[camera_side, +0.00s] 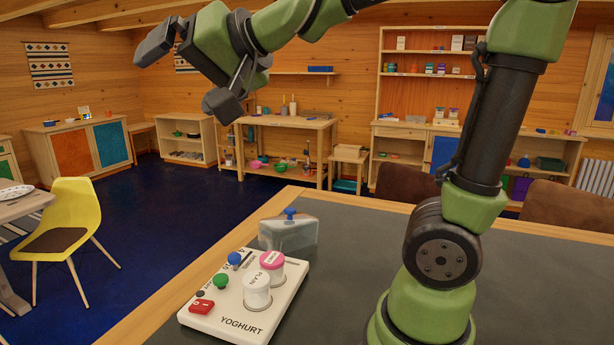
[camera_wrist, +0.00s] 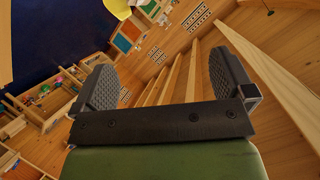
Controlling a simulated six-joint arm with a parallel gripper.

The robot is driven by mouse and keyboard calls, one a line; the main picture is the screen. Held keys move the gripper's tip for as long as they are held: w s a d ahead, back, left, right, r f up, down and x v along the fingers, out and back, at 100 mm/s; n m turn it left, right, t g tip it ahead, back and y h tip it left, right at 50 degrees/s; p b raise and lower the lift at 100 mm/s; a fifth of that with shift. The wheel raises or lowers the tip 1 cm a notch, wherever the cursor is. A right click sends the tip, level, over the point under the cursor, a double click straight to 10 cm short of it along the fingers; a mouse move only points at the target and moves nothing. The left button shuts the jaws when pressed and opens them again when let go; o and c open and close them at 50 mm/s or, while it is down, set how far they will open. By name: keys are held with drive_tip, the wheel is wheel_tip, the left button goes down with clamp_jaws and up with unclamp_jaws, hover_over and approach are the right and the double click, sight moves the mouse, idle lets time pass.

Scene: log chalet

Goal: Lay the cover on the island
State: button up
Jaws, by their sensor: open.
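A clear, greyish cover (camera_side: 289,236) with a blue knob on top stands on the dark worktop, just behind the white yoghurt unit (camera_side: 222,314). The unit carries a white jar (camera_side: 257,292) marked PLAIN and a pink-lidded jar (camera_side: 272,264), standing uncovered. A blue knob (camera_side: 234,259), a green knob (camera_side: 221,281) and a red switch (camera_side: 202,307) are also on it. No part is labelled as the island. My gripper (camera_side: 188,76) is open and empty, high above and left of the cover. In the wrist view its fingers (camera_wrist: 160,78) are spread with nothing between them.
The dark worktop (camera_side: 370,255) has a wooden edge and is clear right of the cover, up to my base. Brown chair backs (camera_side: 408,183) stand beyond it. A yellow chair (camera_side: 75,215) is at left. Shelves and benches line the far walls.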

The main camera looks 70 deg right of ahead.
drive_tip(key=s+a+f+n+g, duration=0.1)
drive_tip(key=s+f+g, duration=0.2)
drive_tip(key=s+f, duration=0.2)
drive_tip(key=s+f+n+g, duration=0.2)
drive_tip(key=s+f, duration=0.3)
drive_tip(key=s, duration=0.6)
drive_tip(key=shift+s+a+g+y, duration=0.3)
drive_tip(key=shift+s+a+g, duration=0.05)
drive_tip(key=shift+g, duration=0.25)
